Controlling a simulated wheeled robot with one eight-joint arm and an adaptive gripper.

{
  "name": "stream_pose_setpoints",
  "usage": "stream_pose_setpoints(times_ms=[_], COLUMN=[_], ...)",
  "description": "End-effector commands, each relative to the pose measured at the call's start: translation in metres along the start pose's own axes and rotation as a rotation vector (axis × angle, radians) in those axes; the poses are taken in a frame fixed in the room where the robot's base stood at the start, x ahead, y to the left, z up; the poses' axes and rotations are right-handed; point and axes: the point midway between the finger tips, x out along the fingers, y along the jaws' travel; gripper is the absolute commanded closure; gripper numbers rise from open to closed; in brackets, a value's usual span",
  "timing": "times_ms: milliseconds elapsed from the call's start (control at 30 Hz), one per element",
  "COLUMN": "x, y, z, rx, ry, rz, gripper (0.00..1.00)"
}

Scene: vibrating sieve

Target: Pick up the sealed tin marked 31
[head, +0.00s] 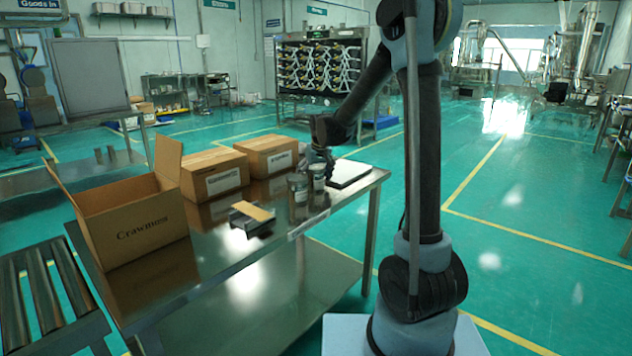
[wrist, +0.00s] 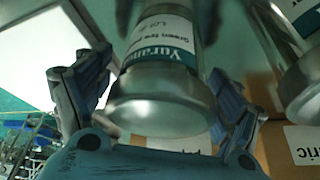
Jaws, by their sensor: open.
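Two metal tins stand close together on the steel table: a left tin (head: 299,188) and a right tin (head: 317,178). My gripper (head: 319,158) is at the right tin in the head view. In the wrist view a tin (wrist: 165,90) with a white and teal label lies between the two spread fingers of my gripper (wrist: 160,105). The other tin (wrist: 298,75) shows at the right edge. I cannot read the number 31 on either tin.
The steel table (head: 240,255) also holds an open carton (head: 140,230), two closed cartons (head: 215,174) (head: 270,156), a small block with a tan top (head: 252,212) and a flat white-topped item (head: 348,172) right of the tins. The table's front middle is clear.

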Motion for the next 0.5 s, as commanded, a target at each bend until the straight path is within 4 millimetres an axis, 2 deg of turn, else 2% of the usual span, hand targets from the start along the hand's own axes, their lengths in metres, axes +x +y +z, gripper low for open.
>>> stream_pose_setpoints(times_ms=[267,500], x=[0.0023,0.0022], y=[-0.0001,-0.0001], z=[0.0001,0.0000], rx=[0.000,0.000], ry=[0.000,0.000], rz=[0.000,0.000], gripper=[0.15,0.67])
